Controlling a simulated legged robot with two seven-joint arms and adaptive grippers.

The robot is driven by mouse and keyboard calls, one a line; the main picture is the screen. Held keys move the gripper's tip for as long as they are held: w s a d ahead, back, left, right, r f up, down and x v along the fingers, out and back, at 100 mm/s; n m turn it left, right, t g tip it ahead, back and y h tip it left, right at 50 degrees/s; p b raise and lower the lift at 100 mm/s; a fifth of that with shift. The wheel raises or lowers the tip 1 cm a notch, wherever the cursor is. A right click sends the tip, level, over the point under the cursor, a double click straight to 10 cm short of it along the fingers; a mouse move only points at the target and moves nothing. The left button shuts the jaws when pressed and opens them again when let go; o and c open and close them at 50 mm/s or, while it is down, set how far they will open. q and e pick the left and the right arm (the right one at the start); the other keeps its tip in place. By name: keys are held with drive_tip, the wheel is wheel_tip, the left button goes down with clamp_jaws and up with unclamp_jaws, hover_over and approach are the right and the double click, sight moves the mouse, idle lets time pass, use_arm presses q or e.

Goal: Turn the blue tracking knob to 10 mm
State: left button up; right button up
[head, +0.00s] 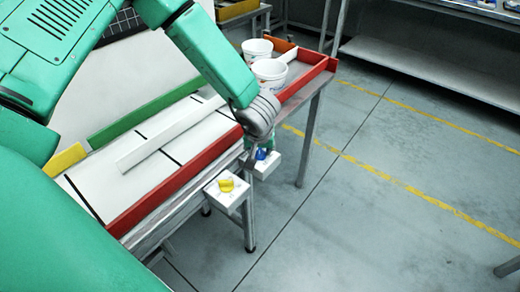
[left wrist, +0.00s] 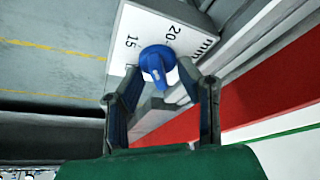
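The blue tracking knob (left wrist: 157,62) sits on a white dial plate (left wrist: 190,15) marked 15, 20 and mm. Its lighter pointer mark faces toward my gripper in the left wrist view. I cannot read an exact setting. In the head view the blue knob (head: 261,154) is on a small white box (head: 268,166) at the table's front edge, partly hidden by my gripper. My left gripper (head: 262,145) is right above it. In the left wrist view its fingers (left wrist: 158,82) are spread, one to each side of the knob, with gaps visible. My right gripper is not in view.
A yellow knob (head: 226,185) on another white box (head: 228,200) sits close by, left and nearer. A red rail (head: 170,186) runs along the table edge behind both. White cups (head: 268,74) stand farther back. Floor to the right is clear.

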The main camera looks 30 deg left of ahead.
use_arm(q)
drive_tip(key=shift+d, duration=0.1)
drive_tip(key=shift+c, duration=0.4)
clamp_jaws()
